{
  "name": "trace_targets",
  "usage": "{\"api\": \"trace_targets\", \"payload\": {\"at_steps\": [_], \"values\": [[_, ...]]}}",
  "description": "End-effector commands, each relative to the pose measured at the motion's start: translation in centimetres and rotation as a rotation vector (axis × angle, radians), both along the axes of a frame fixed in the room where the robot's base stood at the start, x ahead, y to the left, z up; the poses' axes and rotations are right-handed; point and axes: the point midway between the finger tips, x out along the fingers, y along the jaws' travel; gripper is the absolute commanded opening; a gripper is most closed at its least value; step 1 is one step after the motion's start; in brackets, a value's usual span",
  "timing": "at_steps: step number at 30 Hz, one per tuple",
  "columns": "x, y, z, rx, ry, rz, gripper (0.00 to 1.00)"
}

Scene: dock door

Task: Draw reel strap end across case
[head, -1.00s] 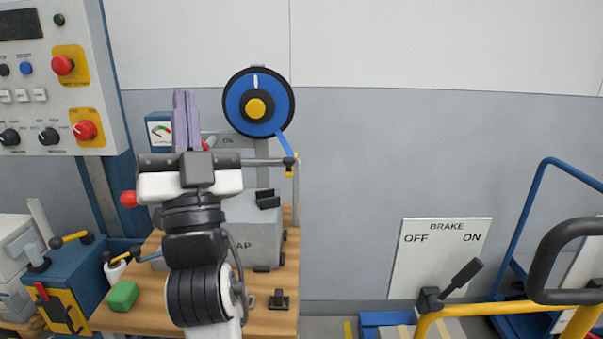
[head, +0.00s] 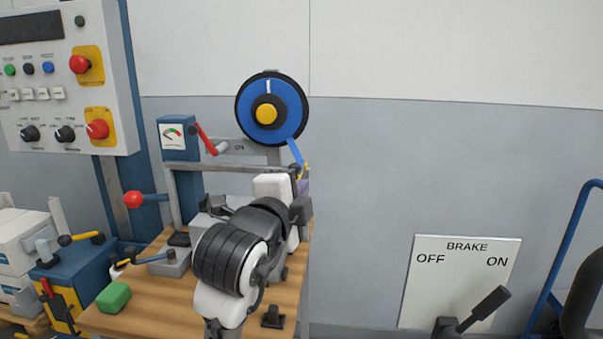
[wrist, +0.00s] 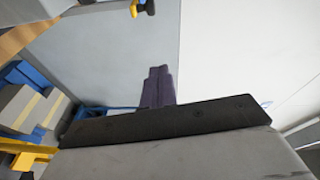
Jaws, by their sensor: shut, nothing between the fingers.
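The blue strap reel (head: 268,112) with a yellow hub hangs on a post against the wall. Its blue strap (head: 294,151) slants down to the right and ends in a small yellow strap end (head: 305,169) by the crossbar's right end. The yellow end also shows at the top of the wrist view (wrist: 134,9). My gripper (head: 303,187) is just below it, mostly behind my wrist. In the wrist view my purple fingers (wrist: 157,88) are together, empty, and apart from the strap end. The grey case (head: 203,224) on the bench is largely hidden by my arm.
A grey crossbar (head: 222,166) spans above the case, beside a gauge box (head: 178,140) with a red lever. A green block (head: 113,297) lies on the wooden bench (head: 150,318). A brake board (head: 460,281) stands right; the wall between is clear.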

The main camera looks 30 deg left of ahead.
Motion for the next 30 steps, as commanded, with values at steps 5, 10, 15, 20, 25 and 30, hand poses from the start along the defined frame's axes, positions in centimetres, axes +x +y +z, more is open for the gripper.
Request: {"api": "trace_targets", "payload": {"at_steps": [5, 10, 15, 20, 25, 30], "values": [[0.4, 0.1, 0.1, -0.002, -0.001, 0.0, 0.0], [2.6, 0.5, 0.0, -0.004, 0.0, -0.001, 0.0], [6.1, 1.4, 0.0, -0.005, 0.0, -0.001, 0.0], [9.4, 2.1, -0.1, -0.004, -0.001, 0.0, 0.0], [9.8, 4.6, -0.6, -0.005, -0.003, 0.005, 0.0], [9.9, 5.9, -0.9, -0.003, -0.003, 0.001, 0.0]]}}
